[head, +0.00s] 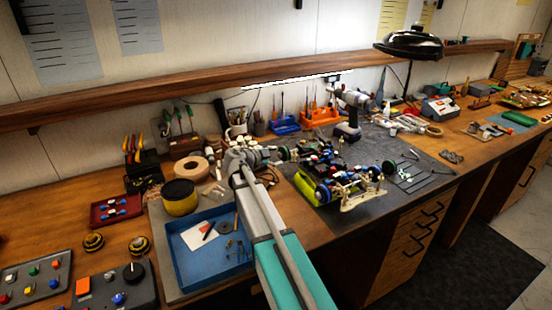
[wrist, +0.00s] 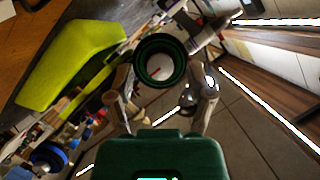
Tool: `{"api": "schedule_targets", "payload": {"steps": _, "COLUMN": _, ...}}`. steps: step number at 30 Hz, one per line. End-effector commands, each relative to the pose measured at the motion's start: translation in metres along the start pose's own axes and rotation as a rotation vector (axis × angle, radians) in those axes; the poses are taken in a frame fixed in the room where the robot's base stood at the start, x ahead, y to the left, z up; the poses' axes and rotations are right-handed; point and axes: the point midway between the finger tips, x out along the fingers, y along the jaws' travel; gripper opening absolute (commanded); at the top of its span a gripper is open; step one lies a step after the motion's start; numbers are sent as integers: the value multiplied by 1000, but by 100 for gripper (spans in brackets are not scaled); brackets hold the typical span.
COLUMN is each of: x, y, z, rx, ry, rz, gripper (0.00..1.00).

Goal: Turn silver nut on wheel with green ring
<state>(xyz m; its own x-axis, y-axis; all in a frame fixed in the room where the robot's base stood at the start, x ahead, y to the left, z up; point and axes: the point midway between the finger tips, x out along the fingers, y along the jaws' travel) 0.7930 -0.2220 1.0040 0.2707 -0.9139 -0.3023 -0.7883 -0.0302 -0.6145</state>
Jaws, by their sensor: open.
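The wheel with the green ring (wrist: 160,82) is in the upper middle of the wrist view, a dark round rim with a green band. It lies just beyond and between my fingers. I cannot make out the silver nut clearly inside it. My gripper (wrist: 165,92) is open, one finger on each side below the wheel; I cannot tell whether they touch it. In the head view my gripper (head: 268,156) is at the left end of the car, next to a dark wheel (head: 284,154). The racecar (head: 345,188) sits on the dark mat with wheels and inner parts showing.
A yellow-green shell part (wrist: 72,62) lies left in the wrist view, by the car. A blue tray (head: 182,284) and a yellow-black round container (head: 180,198) stand left of my arm. A drill (head: 349,112) and orange rack (head: 320,117) stand behind.

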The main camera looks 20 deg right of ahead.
Motion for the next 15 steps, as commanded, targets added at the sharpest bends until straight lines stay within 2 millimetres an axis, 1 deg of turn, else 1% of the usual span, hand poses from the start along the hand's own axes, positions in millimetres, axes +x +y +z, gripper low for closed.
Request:
{"api": "schedule_targets", "payload": {"steps": 9, "x": 2, "y": 0, "z": 0, "rx": 0, "ry": 0, "rz": 0, "gripper": 68}}
{"api": "schedule_targets", "payload": {"steps": 11, "x": 2, "y": 0, "z": 0, "rx": 0, "ry": 0, "rz": 0, "gripper": 59}}
{"api": "schedule_targets", "payload": {"steps": 15, "x": 2, "y": 0, "z": -1, "rx": 0, "ry": 1, "rz": 0, "gripper": 33}}
